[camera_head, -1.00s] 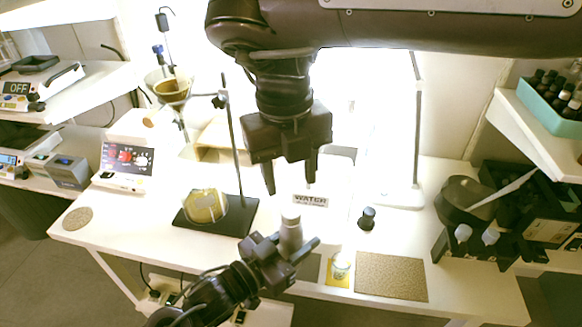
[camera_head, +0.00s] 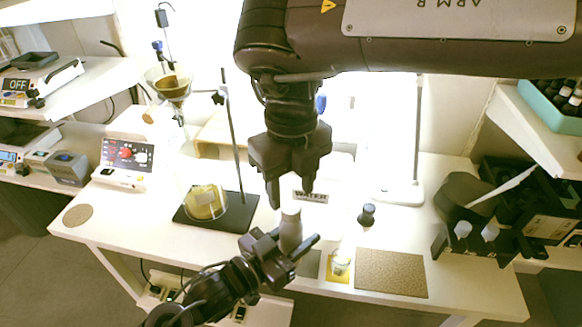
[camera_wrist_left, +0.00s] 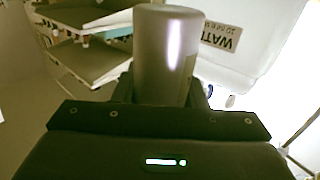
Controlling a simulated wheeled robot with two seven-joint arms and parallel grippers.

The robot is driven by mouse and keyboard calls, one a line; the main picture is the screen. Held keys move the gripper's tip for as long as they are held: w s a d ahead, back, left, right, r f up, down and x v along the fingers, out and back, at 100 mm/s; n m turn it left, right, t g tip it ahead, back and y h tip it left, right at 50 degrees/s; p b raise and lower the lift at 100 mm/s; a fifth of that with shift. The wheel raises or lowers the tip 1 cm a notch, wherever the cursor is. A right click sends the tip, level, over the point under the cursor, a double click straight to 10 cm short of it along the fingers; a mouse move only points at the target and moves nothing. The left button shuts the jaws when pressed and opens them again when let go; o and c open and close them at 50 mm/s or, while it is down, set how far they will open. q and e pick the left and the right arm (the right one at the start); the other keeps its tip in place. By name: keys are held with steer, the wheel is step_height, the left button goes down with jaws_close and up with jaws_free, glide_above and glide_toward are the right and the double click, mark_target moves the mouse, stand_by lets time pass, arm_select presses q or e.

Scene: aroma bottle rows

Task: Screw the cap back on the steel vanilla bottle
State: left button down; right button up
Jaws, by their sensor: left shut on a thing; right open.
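The steel bottle (camera_head: 290,235) stands upright in my left gripper (camera_head: 291,252), which is shut around its body near the table's front edge. Its top end is paler and narrower in the head view; I cannot tell whether that is a bare neck or a cap. In the left wrist view the bottle (camera_wrist_left: 165,55) is a smooth grey cylinder rising between the jaws, its label out of sight. My right gripper (camera_head: 291,197) is open, pointing down just above the bottle's top, with its fingertips either side of it. I make out no separate cap.
A small dark bottle (camera_head: 367,214) stands right of the grippers. A WATER label (camera_head: 311,197) is behind them. A black rack (camera_head: 460,244) is at right.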

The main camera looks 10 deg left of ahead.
mark_target(291, 207)
steer(key=shift+f, duration=1.95)
steer(key=shift+c, duration=0.4)
steer(key=c, duration=0.9)
steer(key=m, duration=0.5)
steer(key=o, duration=1.1)
step_height(291, 207, up, 12)
steer(key=shift+a, duration=0.1)
